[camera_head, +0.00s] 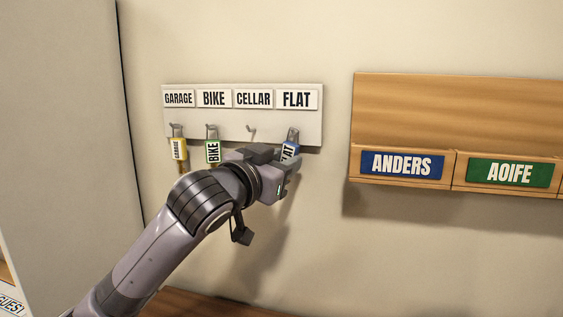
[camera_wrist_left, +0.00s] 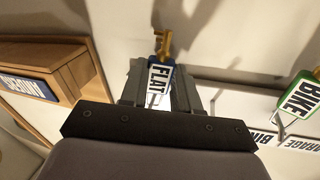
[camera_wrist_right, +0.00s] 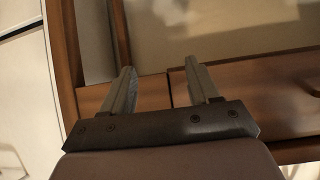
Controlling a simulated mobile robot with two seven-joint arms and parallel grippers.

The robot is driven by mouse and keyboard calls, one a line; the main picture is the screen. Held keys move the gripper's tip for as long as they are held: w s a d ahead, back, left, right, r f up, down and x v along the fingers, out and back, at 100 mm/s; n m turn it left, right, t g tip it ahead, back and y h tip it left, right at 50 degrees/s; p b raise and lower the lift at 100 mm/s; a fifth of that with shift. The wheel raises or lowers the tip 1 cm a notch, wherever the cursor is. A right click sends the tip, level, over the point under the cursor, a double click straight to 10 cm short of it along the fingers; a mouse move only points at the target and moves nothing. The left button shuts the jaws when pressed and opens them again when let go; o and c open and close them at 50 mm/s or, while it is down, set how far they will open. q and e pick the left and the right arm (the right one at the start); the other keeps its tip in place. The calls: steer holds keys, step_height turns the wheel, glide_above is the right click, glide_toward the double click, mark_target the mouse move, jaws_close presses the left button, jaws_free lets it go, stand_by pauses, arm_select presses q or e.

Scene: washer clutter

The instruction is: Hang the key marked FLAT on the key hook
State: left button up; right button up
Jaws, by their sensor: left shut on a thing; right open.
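The key board (camera_head: 225,127) is a white panel on the wall with labels GARAGE, BIKE, CELLAR and FLAT. The FLAT key, with its blue tag (camera_head: 290,151), is at the hook (camera_head: 293,132) under the FLAT label (camera_head: 296,99). My left gripper (camera_head: 285,165) is shut on this tag from below. In the left wrist view the FLAT tag (camera_wrist_left: 159,84) sits between the fingers with the brass key (camera_wrist_left: 163,45) sticking out. The tag's top overlaps the hook in the head view; I cannot tell whether it is looped over. My right gripper (camera_wrist_right: 163,88) is open and empty.
A yellow-tagged key (camera_head: 179,149) hangs under GARAGE and a green BIKE key (camera_head: 213,152) under BIKE. The CELLAR hook (camera_head: 251,131) is bare. A wooden rack (camera_head: 450,110) with ANDERS and AOIFE labels is at the right. Wooden furniture (camera_wrist_right: 240,85) lies before my right gripper.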

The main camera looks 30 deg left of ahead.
arm_select(q)
steer(key=o, duration=1.1)
